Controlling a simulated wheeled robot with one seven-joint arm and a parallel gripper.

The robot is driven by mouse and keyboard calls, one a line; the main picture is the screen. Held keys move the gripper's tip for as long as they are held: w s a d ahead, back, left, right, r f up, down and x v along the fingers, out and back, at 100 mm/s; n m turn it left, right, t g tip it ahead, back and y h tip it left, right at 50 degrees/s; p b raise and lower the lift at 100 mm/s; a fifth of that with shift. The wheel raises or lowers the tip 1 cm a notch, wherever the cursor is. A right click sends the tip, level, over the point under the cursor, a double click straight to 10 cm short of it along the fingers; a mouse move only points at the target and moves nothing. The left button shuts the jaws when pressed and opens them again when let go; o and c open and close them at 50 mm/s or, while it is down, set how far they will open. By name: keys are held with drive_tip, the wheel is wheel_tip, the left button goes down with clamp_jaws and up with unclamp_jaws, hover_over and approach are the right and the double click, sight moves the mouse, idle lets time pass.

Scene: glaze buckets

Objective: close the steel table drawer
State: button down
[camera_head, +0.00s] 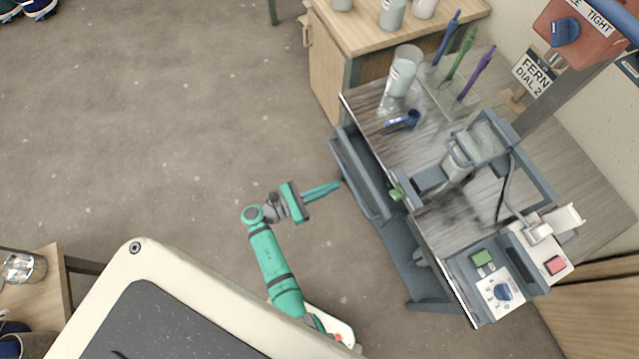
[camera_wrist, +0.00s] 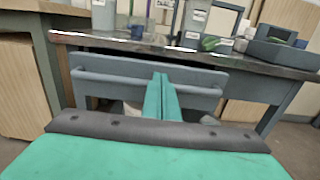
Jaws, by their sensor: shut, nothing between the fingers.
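The steel table (camera_head: 440,225) stands at the right in the head view, with its dark top edge (camera_wrist: 130,42) across the wrist view. Its grey drawer (camera_head: 358,175) sticks out from the table's left side in the head view. In the wrist view the drawer front (camera_wrist: 115,82) with a long bar handle faces me below the tabletop. My green gripper (camera_head: 338,184) is shut and empty, its fingers pointing at the drawer front. In the wrist view the closed fingertips (camera_wrist: 160,76) overlap the middle of the drawer front. I cannot tell whether they touch it.
A glass jar (camera_head: 404,72), a blue scoop (camera_head: 402,120), upright colored tools and a grey machine (camera_head: 470,150) stand on the steel table. A wooden cabinet (camera_head: 328,75) stands beyond it. A wooden table (camera_head: 40,285) is at lower left. The floor left of the drawer is clear.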

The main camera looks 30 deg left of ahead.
sight(361, 175)
drive_tip(key=x, duration=0.7)
drive_tip(key=shift+w+d, duration=0.3)
drive_tip(key=shift+w, duration=0.1)
